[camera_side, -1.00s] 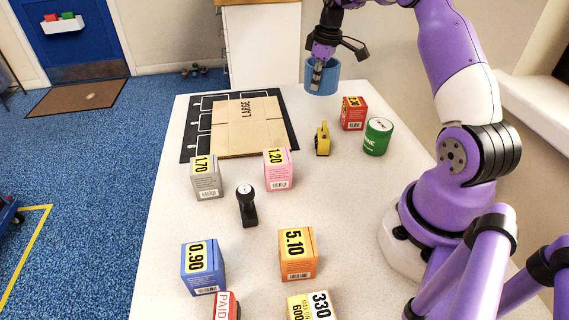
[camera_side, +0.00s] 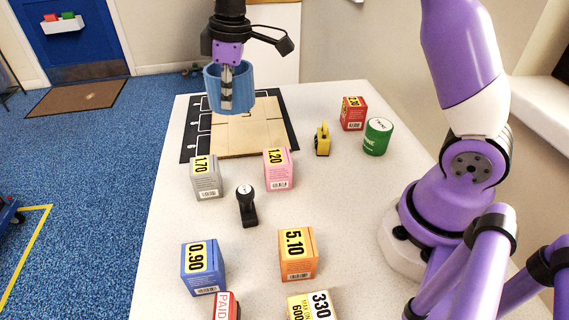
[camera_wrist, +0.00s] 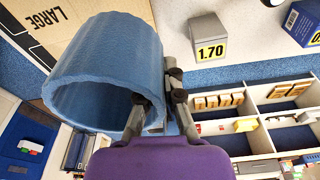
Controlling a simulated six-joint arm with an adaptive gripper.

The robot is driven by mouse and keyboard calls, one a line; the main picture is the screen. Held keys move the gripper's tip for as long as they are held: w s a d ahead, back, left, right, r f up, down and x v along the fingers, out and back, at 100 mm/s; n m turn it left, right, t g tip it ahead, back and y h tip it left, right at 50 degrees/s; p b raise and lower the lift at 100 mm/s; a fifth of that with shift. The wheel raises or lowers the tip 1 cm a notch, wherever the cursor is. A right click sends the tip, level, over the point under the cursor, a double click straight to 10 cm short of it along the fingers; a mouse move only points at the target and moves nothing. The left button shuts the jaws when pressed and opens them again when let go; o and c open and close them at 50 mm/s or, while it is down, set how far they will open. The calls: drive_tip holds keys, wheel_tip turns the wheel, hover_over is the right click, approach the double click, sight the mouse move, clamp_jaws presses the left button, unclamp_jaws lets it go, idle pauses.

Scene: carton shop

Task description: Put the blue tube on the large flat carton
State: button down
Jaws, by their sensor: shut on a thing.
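The blue tube (camera_side: 241,87) is a short, wide, hollow ring. My gripper (camera_side: 228,88) is shut on its wall and holds it in the air above the far part of the large flat carton (camera_side: 240,139). In the wrist view, the tube (camera_wrist: 105,62) fills the left middle, with its open end toward the camera and the gripper's fingers (camera_wrist: 158,112) on its right side. The carton (camera_wrist: 83,14), marked LARGE, shows behind it there. In the side view, the tube hides the carton's far edge.
The carton lies on a black mat (camera_side: 188,146) with white outlines. A grey box (camera_side: 207,178) and a pink box (camera_side: 279,170) stand near its front edge. A yellow tape dispenser (camera_side: 322,140), green can (camera_side: 377,137) and red box (camera_side: 353,114) stand to its right.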

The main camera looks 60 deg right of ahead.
drive_tip(key=shift+n, duration=0.3)
drive_tip(key=w+d+f, duration=0.1)
drive_tip(key=d+f, duration=0.1)
drive_tip(key=w+d+f, duration=0.2)
drive_tip(key=d, duration=0.1)
drive_tip(key=w+d+f, duration=0.1)
drive_tip(key=d+f, duration=0.2)
drive_tip(key=shift+w+d, duration=0.15)
drive_tip(key=shift+d, duration=0.1)
drive_tip(key=shift+f, duration=1.9)
drive_tip(key=c, duration=1)
unclamp_jaws()
drive_tip(key=shift+f, duration=0.15)
drive_tip(key=shift+c, duration=0.2)
